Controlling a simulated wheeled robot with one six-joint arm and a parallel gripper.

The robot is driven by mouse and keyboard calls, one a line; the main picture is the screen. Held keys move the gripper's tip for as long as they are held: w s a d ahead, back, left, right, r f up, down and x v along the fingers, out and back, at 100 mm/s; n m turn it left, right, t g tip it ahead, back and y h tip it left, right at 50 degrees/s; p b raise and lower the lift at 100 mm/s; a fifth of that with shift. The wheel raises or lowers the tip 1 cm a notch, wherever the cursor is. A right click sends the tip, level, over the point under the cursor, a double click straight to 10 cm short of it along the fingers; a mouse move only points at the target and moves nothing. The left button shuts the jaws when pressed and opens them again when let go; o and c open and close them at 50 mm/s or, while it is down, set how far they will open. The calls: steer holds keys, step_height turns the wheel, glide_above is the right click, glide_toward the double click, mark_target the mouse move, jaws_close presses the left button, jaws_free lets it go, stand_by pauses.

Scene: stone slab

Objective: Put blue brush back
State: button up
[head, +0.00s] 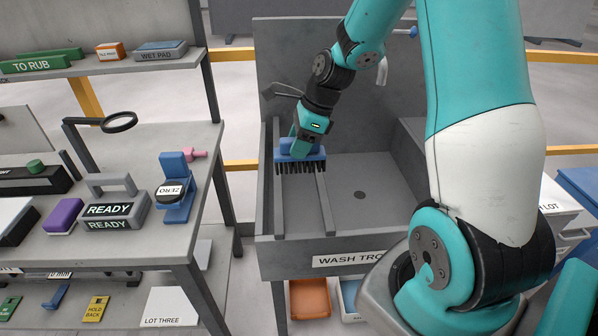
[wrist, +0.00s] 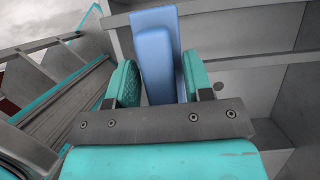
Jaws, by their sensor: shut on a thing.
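The blue brush (head: 300,158) has a blue body with dark bristles pointing down. It is in the left part of the grey wash trough (head: 380,235), in the head view. My gripper (head: 304,142) is above it and shut on its raised blue part. In the wrist view the blue brush (wrist: 158,65) stands between the two teal fingers of my gripper (wrist: 160,85). The bristles are over a narrow left section of the trough, beside a thin rail (head: 325,198). I cannot tell whether the bristles touch the trough floor.
The trough has a tall back panel, a tap (head: 382,70) and a drain (head: 359,195). Left is a grey bench (head: 130,215) with a READY block (head: 112,212), a blue ZERO stand (head: 175,188) and a purple block (head: 63,216). An orange bin (head: 310,299) sits below the trough.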

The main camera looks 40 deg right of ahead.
mark_target(299, 171)
step_height(299, 171, down, 8)
steer(key=shift+r+p, duration=0.15)
steer(key=shift+p, duration=0.55)
steer(key=shift+f, duration=0.25)
steer(key=shift+f+b, duration=0.3)
steer(key=shift+f, duration=0.25)
steer(key=o, duration=0.9)
steer(key=shift+r, duration=0.15)
